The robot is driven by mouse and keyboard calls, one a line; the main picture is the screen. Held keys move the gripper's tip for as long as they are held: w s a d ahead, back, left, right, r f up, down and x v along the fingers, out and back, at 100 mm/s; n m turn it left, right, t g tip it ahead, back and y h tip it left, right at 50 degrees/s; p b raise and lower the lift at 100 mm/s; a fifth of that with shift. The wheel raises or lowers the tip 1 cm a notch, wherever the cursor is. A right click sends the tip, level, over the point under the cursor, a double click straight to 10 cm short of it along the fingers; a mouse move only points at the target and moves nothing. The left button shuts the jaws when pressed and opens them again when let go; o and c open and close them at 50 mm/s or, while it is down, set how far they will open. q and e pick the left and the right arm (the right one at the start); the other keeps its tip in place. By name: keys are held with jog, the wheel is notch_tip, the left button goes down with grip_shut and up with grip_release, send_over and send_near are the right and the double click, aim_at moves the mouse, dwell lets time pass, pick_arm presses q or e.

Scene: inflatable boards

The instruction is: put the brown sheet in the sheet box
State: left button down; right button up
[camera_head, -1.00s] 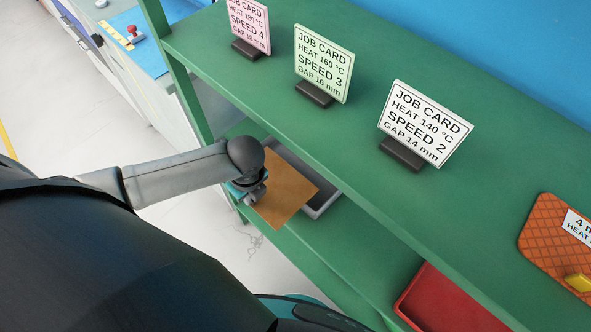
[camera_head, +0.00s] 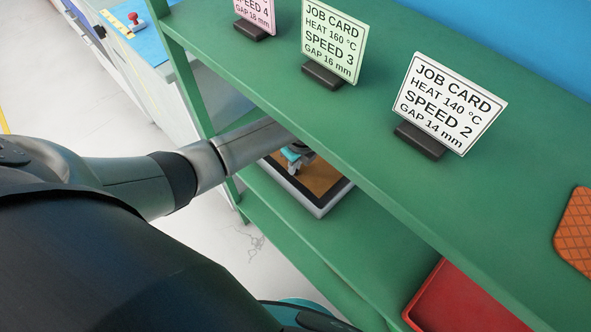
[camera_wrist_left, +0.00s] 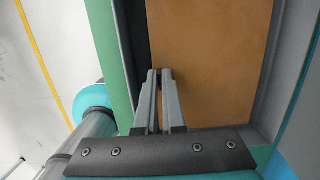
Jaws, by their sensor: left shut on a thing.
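The brown sheet (camera_head: 319,178) lies flat within the outline of the grey-rimmed sheet box (camera_head: 318,209) on the shelf below the green top. It also shows in the left wrist view (camera_wrist_left: 212,50), with the box's grey wall (camera_wrist_left: 272,70) along its right side and a dark strip of box floor on its left. My left gripper (camera_head: 297,158) reaches in under the top shelf. Its fingers (camera_wrist_left: 160,75) are shut on the sheet's near edge. The upper shelf hides the far part of the box. My right gripper is not in view.
The green top shelf (camera_head: 400,190) overhangs the box closely. Three job cards stand on it, including a green one (camera_head: 334,40) and a white one (camera_head: 449,100). A red tray (camera_head: 455,300) is on the lower level at right. A green post (camera_head: 186,70) stands at left.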

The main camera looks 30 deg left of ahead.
pick_arm(q)
jog(key=shift+f, duration=0.9)
jog(key=shift+w+f+b, duration=0.1)
jog(key=shift+w+b, duration=0.1)
jog(key=shift+b, duration=0.1)
jog(key=shift+f, duration=0.1)
jog(key=c, duration=1)
grip_release()
jog(key=shift+s+d+r+p, duration=0.15)
jog(key=shift+r+p, duration=0.35)
jog(key=shift+r, duration=0.75)
jog(key=shift+d+r+p, duration=0.2)
jog(key=shift+r+p, duration=0.3)
jog(key=shift+r, duration=0.8)
jog(key=shift+s+d+r+p, duration=0.15)
jog(key=shift+r+p, duration=0.35)
jog(key=shift+r, duration=0.75)
